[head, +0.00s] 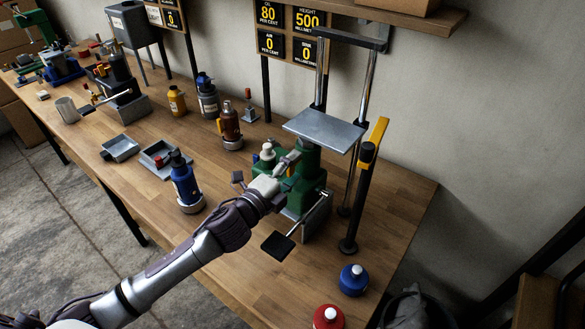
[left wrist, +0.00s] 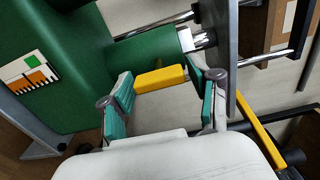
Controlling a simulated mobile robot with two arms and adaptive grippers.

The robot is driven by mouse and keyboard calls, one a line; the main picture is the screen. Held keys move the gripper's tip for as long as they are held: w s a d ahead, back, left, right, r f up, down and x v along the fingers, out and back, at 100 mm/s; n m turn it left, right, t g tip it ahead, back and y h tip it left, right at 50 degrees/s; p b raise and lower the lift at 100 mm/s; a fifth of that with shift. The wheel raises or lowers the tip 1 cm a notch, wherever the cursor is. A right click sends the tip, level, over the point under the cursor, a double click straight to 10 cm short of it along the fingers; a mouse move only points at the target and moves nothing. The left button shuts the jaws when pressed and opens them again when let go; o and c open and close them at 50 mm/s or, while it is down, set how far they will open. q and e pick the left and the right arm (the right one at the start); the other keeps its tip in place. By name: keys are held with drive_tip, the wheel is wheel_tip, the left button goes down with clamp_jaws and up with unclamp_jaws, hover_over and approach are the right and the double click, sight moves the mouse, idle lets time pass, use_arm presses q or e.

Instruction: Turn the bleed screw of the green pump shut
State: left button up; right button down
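The green pump (head: 308,160) stands on the bench under a grey plate, with a pedal-like lever in front. In the left wrist view its green body (left wrist: 75,65) fills the upper left, with a white, orange and green label. A yellow bar (left wrist: 160,78), which looks like the handle of the bleed screw, sits beside the body. My left gripper (head: 268,168) is at the near left side of the pump. In the left wrist view its fingers (left wrist: 160,72) are apart on either side of the yellow bar, with gaps visible. In the head view the gripper hides the screw. My right gripper is not in view.
A blue bottle (head: 186,184) and a brown bottle (head: 230,127) stand left of the pump. A black post with a yellow handle (head: 374,140) rises at its right. Blue (head: 353,280) and red (head: 328,317) containers are at the front right. Grey trays (head: 120,148) lie farther left.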

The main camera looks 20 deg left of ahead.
use_arm(q)
drive_tip(key=shift+o, duration=0.3)
drive_tip(key=v, duration=1.2)
